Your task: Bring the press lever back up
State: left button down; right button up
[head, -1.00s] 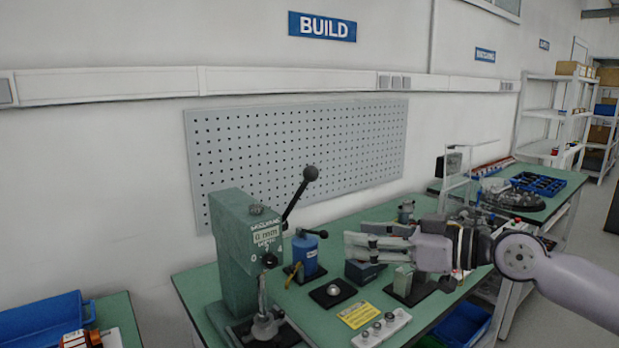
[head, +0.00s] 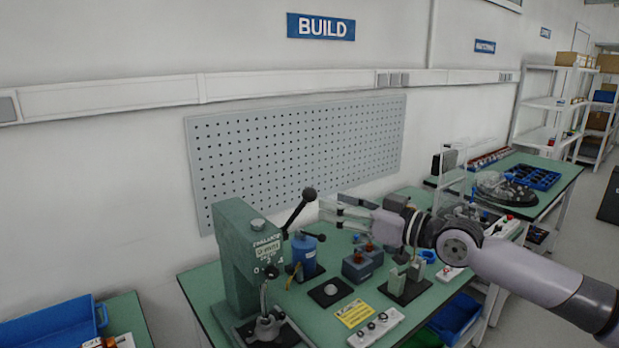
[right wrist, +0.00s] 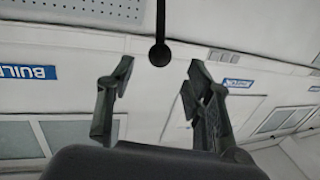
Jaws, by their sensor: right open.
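The green press (head: 237,262) stands on the left part of the green bench. Its dark lever (head: 297,212) slants up to the right from the press and ends in a black ball knob (head: 309,194). My right gripper (head: 322,207) is open, just right of the knob, pointing left toward it. In the right wrist view the knob (right wrist: 160,55) hangs between the two spread fingertips (right wrist: 158,72), slightly beyond them, on the dark lever rod (right wrist: 160,20). No contact shows. My left gripper is not in view.
A blue pot-like device (head: 304,255) stands right of the press. A black pad with a light ball (head: 330,291), a yellow label (head: 354,313) and a white strip with several small parts (head: 376,327) lie in front. A pegboard (head: 300,150) is on the wall behind.

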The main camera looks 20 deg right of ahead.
aim_at(316, 197)
jog(key=p+x, duration=0.2)
jog(key=x, duration=0.4)
jog(key=shift+w+a+r+p, duration=0.1)
jog(key=shift+a+p, duration=0.05)
jog(key=shift+p, duration=0.15)
jog(key=shift+w+a, duration=0.35)
jog(key=shift+w, duration=0.2)
grip_shut()
